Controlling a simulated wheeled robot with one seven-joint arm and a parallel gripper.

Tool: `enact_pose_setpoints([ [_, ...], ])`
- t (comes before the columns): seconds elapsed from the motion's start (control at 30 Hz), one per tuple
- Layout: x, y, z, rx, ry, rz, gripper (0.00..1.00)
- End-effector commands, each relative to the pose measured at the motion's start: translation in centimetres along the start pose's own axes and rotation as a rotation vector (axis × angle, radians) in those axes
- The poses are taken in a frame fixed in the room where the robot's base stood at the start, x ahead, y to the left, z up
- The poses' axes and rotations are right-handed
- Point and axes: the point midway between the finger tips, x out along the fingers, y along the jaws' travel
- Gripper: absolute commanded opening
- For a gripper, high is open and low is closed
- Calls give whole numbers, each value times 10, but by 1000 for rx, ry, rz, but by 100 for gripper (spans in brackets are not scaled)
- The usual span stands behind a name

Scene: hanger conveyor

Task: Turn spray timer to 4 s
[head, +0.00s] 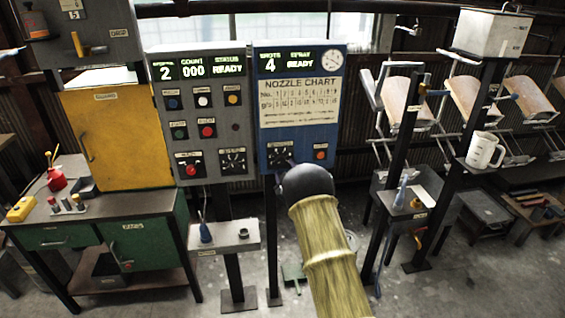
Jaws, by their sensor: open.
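The blue panel (263,105) stands in the middle, with a lit display (289,62) reading a 4 and READY. A dial (282,150) with a pale-marked dark face sits low on it, partly hidden by my arm's end. Its small label and pointer are too small to read, so I cannot tell its setting. My gripper (284,166) is at the dark end of my arm, just below and in front of this dial. Its fingers are mostly hidden behind the wrist, and I cannot tell whether they touch the knob. The gripper is open.
The grey panel (218,112) at left has a similar dial (233,160), several buttons and a display showing 2, 000 and READY. An orange-red button (320,154) is right of the blue panel's dial. A small shelf (207,240) stands below. Hanger seats (400,98) are at right.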

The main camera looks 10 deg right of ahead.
Motion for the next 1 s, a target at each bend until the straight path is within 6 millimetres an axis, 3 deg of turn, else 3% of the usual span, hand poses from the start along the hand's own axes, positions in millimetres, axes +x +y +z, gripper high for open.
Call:
enact_pose_setpoints([
  [0.4, 42, 0, 0, 0, 0, 0, 53],
  [0.8, 48, 0, 0, 0, -1, -1, 53],
  [1.0, 48, 0, 0, 0, 0, -1, 16],
])
